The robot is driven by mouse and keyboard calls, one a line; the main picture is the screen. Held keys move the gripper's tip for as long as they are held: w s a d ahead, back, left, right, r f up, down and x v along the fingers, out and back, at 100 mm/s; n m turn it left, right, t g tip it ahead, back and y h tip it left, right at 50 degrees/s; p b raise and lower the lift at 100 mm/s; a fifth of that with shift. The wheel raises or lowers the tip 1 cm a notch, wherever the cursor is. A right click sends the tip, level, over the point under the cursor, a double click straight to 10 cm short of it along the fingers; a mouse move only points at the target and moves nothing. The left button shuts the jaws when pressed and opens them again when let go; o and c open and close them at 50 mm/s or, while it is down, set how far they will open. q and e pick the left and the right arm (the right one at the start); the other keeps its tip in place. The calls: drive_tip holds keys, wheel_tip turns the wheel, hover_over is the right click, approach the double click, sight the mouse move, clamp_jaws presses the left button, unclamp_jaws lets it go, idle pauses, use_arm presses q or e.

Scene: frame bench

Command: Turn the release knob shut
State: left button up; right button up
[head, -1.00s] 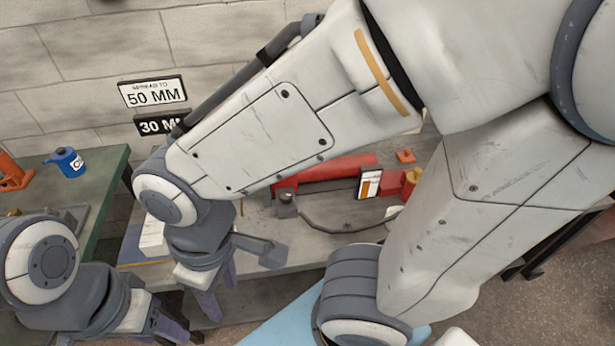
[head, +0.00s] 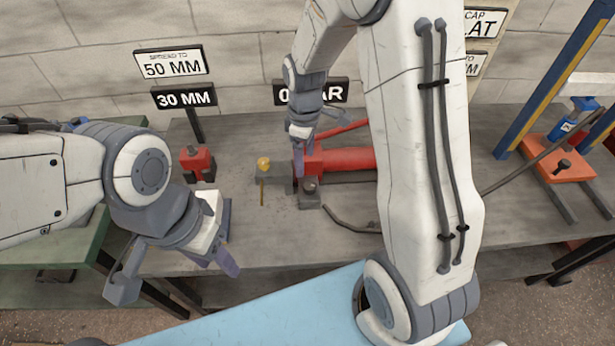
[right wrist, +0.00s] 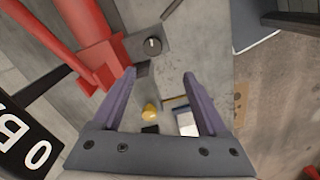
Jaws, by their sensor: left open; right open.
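A dark round knob (head: 310,185) with a pale mark sits on a grey block at the near left end of the red pump (head: 345,159). In the right wrist view the knob (right wrist: 152,44) lies beyond my fingertips, nearer the left finger. My right gripper (head: 299,166) is open above the pump's end, just behind the knob; in its wrist view both fingers (right wrist: 159,74) are apart, with nothing gripped. My left gripper (head: 228,260) is open and empty over the bench's front left, away from the knob.
A yellow-topped fitting (head: 263,164) stands left of the knob. A red block (head: 197,163) sits further left. The "0 BAR" sign (head: 335,92) stands behind the pump, partly covered by my arm. A dark hose (head: 350,225) lies in front. An orange-based press (head: 557,160) stands right.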

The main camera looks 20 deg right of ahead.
sight(310, 185)
drive_tip(key=f, duration=0.4)
drive_tip(key=d+f, duration=0.1)
drive_tip(key=f, duration=0.6)
drive_tip(key=shift+w+d+f, duration=0.25)
drive_tip(key=shift+w+f, duration=0.05)
drive_tip(key=shift+w, duration=0.05)
clamp_jaws()
